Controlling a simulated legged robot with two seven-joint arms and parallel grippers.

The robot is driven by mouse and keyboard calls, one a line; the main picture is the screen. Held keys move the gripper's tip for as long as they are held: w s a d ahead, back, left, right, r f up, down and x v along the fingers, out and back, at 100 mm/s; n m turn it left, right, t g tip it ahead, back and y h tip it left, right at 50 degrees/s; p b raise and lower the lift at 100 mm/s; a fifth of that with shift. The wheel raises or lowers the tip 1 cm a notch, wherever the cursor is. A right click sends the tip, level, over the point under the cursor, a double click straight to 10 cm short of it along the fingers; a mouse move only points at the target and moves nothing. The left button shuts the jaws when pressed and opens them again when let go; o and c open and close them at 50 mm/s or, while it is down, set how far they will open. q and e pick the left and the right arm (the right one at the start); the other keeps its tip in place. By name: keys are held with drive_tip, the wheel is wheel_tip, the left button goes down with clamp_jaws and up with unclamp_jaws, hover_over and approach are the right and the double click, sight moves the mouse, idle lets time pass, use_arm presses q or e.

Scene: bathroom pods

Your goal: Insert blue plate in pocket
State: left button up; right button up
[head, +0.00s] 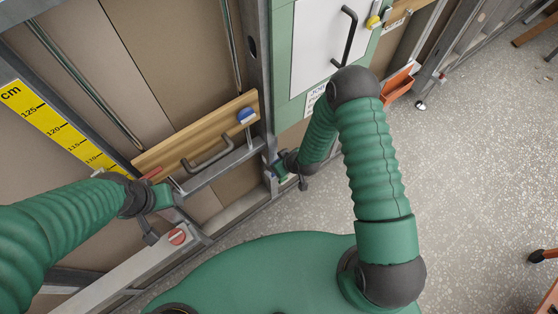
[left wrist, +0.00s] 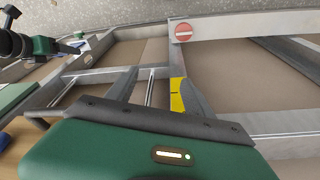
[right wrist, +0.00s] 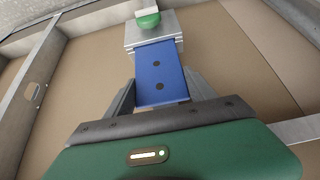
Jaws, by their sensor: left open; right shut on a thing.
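How deep the plate sits there, I cannot tell. In the head view my right gripper (head: 279,170) is low beside the metal post, and the plate is mostly hidden. My left gripper (head: 170,190) is open and empty near the lower rail; its fingers show in the left wrist view (left wrist: 158,92).
A wooden board (head: 170,152) with a dark handle and a blue knob (head: 246,114) is on the frame between my grippers. A yellow cm scale (head: 55,122) is at left. A red-and-white round sign (head: 177,237) marks the lower beam. Open floor (head: 480,160) lies at right.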

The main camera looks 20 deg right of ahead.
drive_tip(key=shift+f+b, duration=0.35)
drive_tip(key=shift+f, duration=0.1)
drive_tip(key=o, duration=1.6)
drive_tip(key=shift+o, duration=0.2)
drive_tip(key=p+v, duration=0.2)
drive_tip(key=v, duration=1.4)
drive_tip(key=shift+s+r, duration=0.15)
drive_tip(key=shift+r, duration=0.1)
drive_tip(key=shift+d, duration=0.1)
